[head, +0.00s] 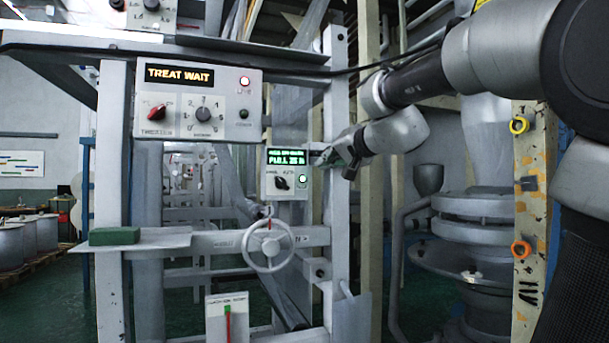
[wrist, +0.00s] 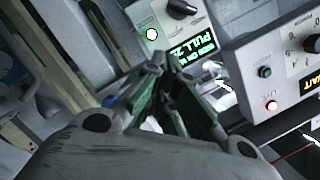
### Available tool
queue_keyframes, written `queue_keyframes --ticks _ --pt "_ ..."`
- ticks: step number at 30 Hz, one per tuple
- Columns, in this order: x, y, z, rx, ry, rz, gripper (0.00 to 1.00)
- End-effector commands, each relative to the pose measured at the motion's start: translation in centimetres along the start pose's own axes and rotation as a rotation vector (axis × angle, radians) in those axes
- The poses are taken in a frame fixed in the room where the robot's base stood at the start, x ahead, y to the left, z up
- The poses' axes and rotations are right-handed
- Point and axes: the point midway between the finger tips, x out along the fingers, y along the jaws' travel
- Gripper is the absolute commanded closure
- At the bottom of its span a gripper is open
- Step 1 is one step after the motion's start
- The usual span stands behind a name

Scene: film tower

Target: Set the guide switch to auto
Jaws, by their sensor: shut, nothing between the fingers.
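The guide box (head: 286,185) is a small grey panel on the frame's right post, with a green-lit display over a black switch knob (head: 281,183) and a lit white-green lamp. Small labels flank the knob, too small to read surely. My gripper (head: 340,160) is shut and empty, just right of the box's display. In the wrist view the box is tilted, with its knob (wrist: 183,8) at the top edge, partly cut off, and the display (wrist: 195,55) beyond my fingertips (wrist: 168,62). I cannot tell whether the fingers touch the box.
A larger panel (head: 215,75) reading "TREAT WAIT" with a red knob and a dial is up left. A handwheel (head: 268,245) sits below the guide box. A green block (head: 115,236) lies on a shelf. A yellowish post (head: 530,180) with orange rings stands right.

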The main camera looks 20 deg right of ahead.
Motion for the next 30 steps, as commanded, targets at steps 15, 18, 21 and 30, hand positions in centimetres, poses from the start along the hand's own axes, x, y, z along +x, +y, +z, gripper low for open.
queue_keyframes --ticks 15,18,21,30 --pt "9.3 0.1 0.2 0.0 -0.005 0.001 1.0" --pt "10.2 0.0 1.3 -0.001 -0.006 -0.001 1.0" --pt "10.5 0.0 2.6 0.0 -0.004 0.0 1.0" --pt "10.8 0.0 4.0 -0.001 -0.002 0.0 1.0"
